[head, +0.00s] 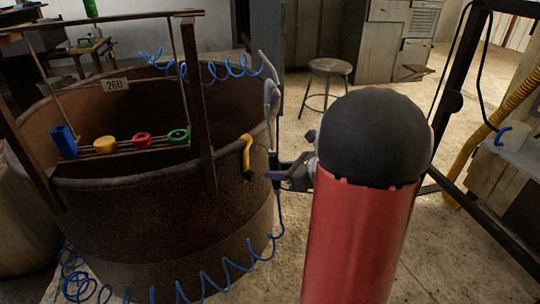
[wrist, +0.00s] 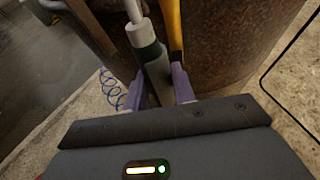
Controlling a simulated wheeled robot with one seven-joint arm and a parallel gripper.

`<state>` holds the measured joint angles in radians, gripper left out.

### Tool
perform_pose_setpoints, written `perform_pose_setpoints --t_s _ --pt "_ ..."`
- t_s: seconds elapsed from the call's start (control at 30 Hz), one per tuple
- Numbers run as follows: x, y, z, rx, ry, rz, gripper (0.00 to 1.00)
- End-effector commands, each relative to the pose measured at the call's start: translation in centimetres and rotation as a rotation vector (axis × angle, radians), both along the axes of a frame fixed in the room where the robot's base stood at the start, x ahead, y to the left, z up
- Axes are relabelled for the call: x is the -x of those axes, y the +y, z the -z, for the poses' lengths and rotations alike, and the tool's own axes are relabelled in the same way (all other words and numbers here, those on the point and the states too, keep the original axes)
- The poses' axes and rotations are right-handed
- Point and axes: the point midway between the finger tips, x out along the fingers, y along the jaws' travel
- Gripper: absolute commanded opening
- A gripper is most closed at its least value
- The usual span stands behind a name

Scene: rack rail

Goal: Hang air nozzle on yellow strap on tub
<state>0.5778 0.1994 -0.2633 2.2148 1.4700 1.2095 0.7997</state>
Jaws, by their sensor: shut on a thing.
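The air nozzle (head: 271,98), grey with a thin pale tip, stands roughly upright at the right side of the rusty tub (head: 130,209). My gripper (head: 278,174) is shut on it, with my arm reaching in from the right. In the wrist view the nozzle's grey body (wrist: 153,62) sits between the purple fingers of my gripper (wrist: 160,88).
A coiled blue hose (head: 225,270) runs along the tub's front and up toward my gripper. More blue coil (head: 212,70) crosses the tub's far rim. A rack (head: 130,147) with coloured pieces spans the tub. A stool (head: 331,69) stands behind; floor between is clear.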

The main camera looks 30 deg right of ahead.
Motion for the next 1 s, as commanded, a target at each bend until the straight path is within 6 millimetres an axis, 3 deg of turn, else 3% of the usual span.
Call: perform_pose_setpoints --t_s 0.1,0.2,0.63,1.0 --pt "0.4 -1.5 -2.2 -0.022 -0.049 0.075 0.15" --pt "0.4 -1.9 -2.9 -0.030 -0.064 0.095 0.15" --pt "-2.1 -0.8 -3.0 -0.029 -0.065 0.095 0.15" --pt "-2.6 -0.6 -3.1 -0.030 -0.064 0.096 0.15"
